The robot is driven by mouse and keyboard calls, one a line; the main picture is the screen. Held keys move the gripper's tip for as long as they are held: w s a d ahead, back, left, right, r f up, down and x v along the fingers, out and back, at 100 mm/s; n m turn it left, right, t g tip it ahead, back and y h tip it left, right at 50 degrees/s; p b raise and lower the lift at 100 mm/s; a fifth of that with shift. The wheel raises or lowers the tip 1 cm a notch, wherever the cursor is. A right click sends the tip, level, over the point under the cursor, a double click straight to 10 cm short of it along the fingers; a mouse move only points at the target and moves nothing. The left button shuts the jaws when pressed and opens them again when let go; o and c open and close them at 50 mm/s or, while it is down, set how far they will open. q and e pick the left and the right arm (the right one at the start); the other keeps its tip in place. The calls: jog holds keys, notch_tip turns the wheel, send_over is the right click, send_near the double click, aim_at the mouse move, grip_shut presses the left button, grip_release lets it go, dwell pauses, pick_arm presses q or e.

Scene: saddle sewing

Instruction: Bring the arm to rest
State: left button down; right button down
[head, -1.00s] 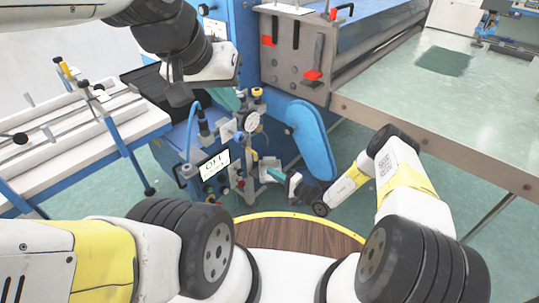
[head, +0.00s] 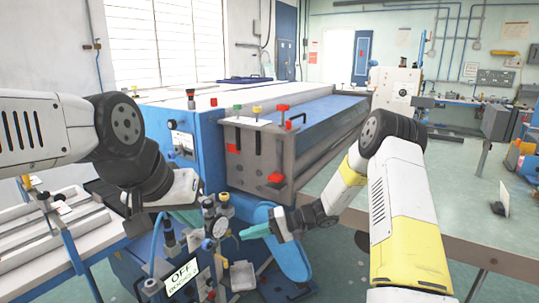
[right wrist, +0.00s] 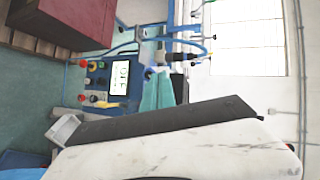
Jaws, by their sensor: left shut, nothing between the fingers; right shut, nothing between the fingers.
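My left gripper (head: 188,216) has teal fingers and hangs in front of the blue machine, just left of the pressure gauge (head: 220,228). Its fingers are shut with nothing between them. My right gripper (head: 254,231) is shut and empty. It points left, in front of the blue rounded cover (head: 292,262) and right of the gauge in the picture. In the right wrist view a teal finger shape shows above a white and black body; I cannot tell which hand this is.
The machine's control box has a screen (head: 183,276) reading OFF. It also shows sideways in the right wrist view (right wrist: 118,78). A white rail table (head: 35,245) stands left. A green-topped table (head: 480,225) lies right, close to my right arm.

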jog(key=s+d+r+t+h, duration=0.3)
jog(key=s+d+r+h, duration=0.3)
jog(key=s+d+r, duration=0.4)
jog(key=s+d+r+t+h, duration=0.3)
jog(key=s+d+r+h, duration=0.3)
jog(key=s+d+r, duration=0.4)
jog(key=s+r, duration=0.4)
jog(key=s, duration=0.1)
jog(key=shift+s+d+m, duration=0.2)
jog(key=shift+d+m, duration=0.1)
jog(key=shift+m, duration=0.1)
dwell(0.7)
